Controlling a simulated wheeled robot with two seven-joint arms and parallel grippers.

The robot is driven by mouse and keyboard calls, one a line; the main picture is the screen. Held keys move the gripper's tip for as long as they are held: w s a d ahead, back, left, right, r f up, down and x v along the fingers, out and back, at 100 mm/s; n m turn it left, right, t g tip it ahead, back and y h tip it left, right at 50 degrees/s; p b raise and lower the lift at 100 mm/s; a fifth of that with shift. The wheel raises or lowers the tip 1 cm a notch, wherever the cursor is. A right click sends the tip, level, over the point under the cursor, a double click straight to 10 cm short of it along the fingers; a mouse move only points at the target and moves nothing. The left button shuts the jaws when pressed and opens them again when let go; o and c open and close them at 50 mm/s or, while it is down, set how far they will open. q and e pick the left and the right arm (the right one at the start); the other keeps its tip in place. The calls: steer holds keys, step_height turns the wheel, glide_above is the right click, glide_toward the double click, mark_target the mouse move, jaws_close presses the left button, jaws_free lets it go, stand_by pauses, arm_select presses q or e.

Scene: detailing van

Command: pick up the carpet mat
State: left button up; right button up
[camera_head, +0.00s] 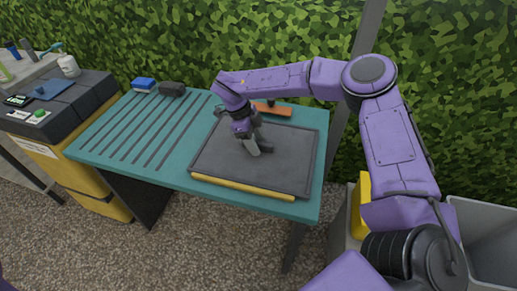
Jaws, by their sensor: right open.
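The carpet mat (225,165) is a dark grey rectangle with a raised-looking border and a yellow strip along its front edge. It lies flat on the right part of the teal table (150,172). My right gripper (254,150) points down over the middle of the mat, open, with its fingertips at or just above the mat's surface. I cannot tell whether they touch it. The gripper and wrist hide a small part of the mat. My left gripper is out of view.
A brush with an orange-brown base (272,109) lies behind the mat. A blue sponge (143,84) and a dark block (171,89) sit at the table's back left. The slotted left part is clear. A yellow-and-black cabinet (75,178) stands left; a grey bin (485,235) stands right.

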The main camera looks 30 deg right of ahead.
jaws_close()
